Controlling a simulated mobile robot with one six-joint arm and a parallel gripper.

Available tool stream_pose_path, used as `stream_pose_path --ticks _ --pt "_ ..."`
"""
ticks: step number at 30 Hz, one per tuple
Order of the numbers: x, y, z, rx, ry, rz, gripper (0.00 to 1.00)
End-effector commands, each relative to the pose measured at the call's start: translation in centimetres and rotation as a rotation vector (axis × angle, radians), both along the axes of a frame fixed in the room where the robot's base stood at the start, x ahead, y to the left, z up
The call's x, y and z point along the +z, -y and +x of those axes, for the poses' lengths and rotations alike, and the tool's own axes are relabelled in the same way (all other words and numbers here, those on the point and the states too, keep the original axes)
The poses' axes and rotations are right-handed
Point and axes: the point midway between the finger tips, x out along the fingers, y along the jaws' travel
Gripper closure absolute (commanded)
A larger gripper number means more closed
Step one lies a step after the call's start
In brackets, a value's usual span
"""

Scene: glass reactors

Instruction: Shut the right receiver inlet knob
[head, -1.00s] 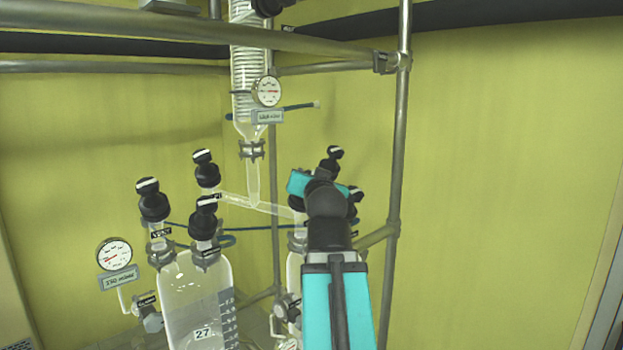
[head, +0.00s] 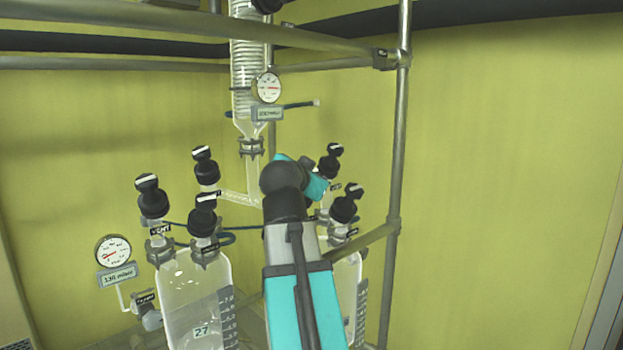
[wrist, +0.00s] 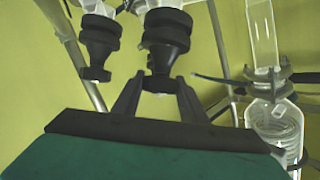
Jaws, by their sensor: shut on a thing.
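The right receiver (head: 352,285) is a clear glass vessel partly hidden behind my arm. In the wrist view, my gripper (wrist: 160,86) is shut on the handle of a black knob (wrist: 167,38), its fingers on either side. This appears to be the inlet knob, at the end of the glass branch from the condenser. No label is readable on the held knob.
The left receiver (head: 190,285) has several black knobs and a gauge (head: 113,251) beside it. The glass condenser (head: 250,75) hangs above. A metal post (head: 398,130) stands to the right. In the wrist view, another knob (wrist: 98,45) is close beside the held one.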

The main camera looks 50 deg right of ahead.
Motion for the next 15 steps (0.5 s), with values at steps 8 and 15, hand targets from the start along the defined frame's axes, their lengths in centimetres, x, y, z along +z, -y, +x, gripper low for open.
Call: stream_pose_path --ticks 8,15 --pt "-0.04 0.06 0.40 -0.134 0.006 0.080 0.84" --pt "0.00 0.08 0.38 -0.261 0.012 0.153 0.84"
